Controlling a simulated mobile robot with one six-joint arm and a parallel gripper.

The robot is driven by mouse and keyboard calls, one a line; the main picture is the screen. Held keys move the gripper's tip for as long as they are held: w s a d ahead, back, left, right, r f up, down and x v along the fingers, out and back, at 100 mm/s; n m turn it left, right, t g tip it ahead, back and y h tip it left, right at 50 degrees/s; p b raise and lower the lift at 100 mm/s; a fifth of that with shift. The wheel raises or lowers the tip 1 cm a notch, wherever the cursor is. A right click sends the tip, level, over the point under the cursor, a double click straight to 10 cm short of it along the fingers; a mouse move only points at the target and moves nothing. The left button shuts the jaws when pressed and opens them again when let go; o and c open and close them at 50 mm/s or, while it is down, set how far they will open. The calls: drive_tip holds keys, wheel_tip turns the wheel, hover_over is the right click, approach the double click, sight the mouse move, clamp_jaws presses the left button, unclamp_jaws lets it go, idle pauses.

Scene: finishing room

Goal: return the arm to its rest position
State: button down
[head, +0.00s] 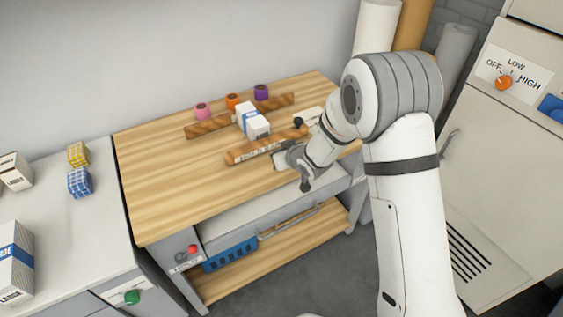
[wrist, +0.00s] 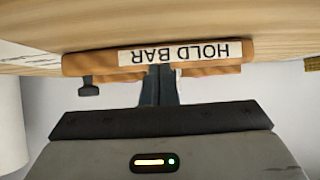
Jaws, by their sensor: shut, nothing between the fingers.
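My arm reaches in from the right over the wooden-topped workbench (head: 165,190). My gripper (head: 284,160) is at the front right of the bench top, close to the wooden hold bar (head: 245,152). In the wrist view my gripper (wrist: 159,75) has its fingers together with nothing between them. The bar's label (wrist: 180,53) reads "HOLD BAR" upside down there. The fingertips overlap the bar's edge in that view; I cannot tell whether they touch it.
A white and blue box (head: 253,122) lies between the hold bar and a rear wooden bar (head: 205,127). Pink (head: 202,111), orange (head: 232,101) and purple (head: 261,92) rolls stand behind. A grey cabinet (head: 500,150) is at right. The bench's left half is clear.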

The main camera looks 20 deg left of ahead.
drive_tip(key=shift+d+r, duration=0.1)
drive_tip(key=shift+r, duration=0.05)
drive_tip(key=s+d+r+m+h, duration=0.1)
drive_tip(key=d+r+m+h, duration=0.1)
drive_tip(key=d+r, duration=0.45)
drive_tip(key=s+d+r+m+h, duration=0.2)
drive_tip(key=d+r+h, duration=0.1)
drive_tip(key=d, duration=0.7)
drive_tip(key=s+d+r+m+h, duration=0.1)
drive_tip(key=d+r+h, duration=0.1)
drive_tip(key=d+r, duration=0.45)
drive_tip(key=s+d+r+m+g, duration=0.1)
drive_tip(key=s+d+m+g, duration=0.1)
drive_tip(key=s+d, duration=0.5)
drive_tip(key=s+d+r+m+g+h, duration=0.1)
drive_tip(key=s+d, duration=0.7)
drive_tip(key=s, duration=0.8)
drive_tip(key=shift+s+d+r+m+g+h, duration=0.15)
drive_tip(key=shift+s+r+m+g+h, duration=0.15)
drive_tip(key=shift+r+m+g, duration=0.55)
drive_tip(key=shift+f, duration=0.15)
